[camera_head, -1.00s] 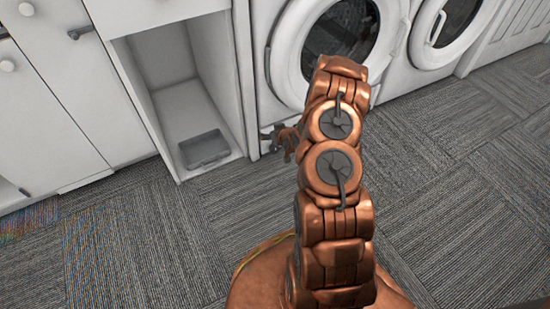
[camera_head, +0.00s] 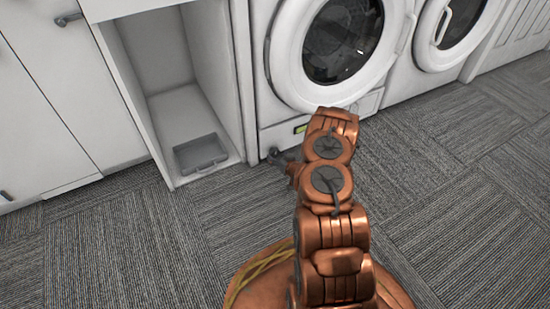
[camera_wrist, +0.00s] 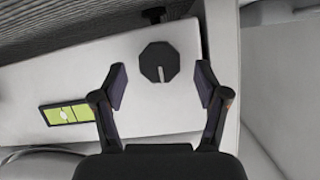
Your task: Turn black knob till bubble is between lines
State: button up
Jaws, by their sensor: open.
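The black octagonal knob (camera_wrist: 158,62) sits on the white lower front of the washer in the wrist view, with a pale pointer mark on its face. My gripper (camera_wrist: 161,76) is open, one finger on each side of the knob with gaps, not visibly touching it. The green bubble level (camera_wrist: 68,112) is left of the gripper. Its pale bubble and dark lines are small, and I cannot tell exactly how they line up. In the head view the level (camera_head: 301,128) shows above my gripper (camera_head: 276,157), which is low by the washer's corner; the knob is not discernible there.
The front-loading washer (camera_head: 283,75) stands beside an open white cabinet bay (camera_head: 160,110) with a grey tray (camera_head: 201,153) in it. Another front-loader (camera_head: 440,60) is to the right. A dark foot (camera_wrist: 155,15) shows at the washer panel's edge. Carpet in front is clear.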

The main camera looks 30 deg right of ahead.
aim_at(276, 154)
jog(key=shift+b+x, duration=0.45)
jog(key=shift+x, duration=0.7)
jog(key=shift+w+f, duration=0.2)
jog(key=shift+w, duration=0.25)
jog(key=shift+c, duration=0.4)
jog(key=c, duration=1.1)
jog(key=shift+o, duration=0.2)
jog(key=shift+r, duration=0.1)
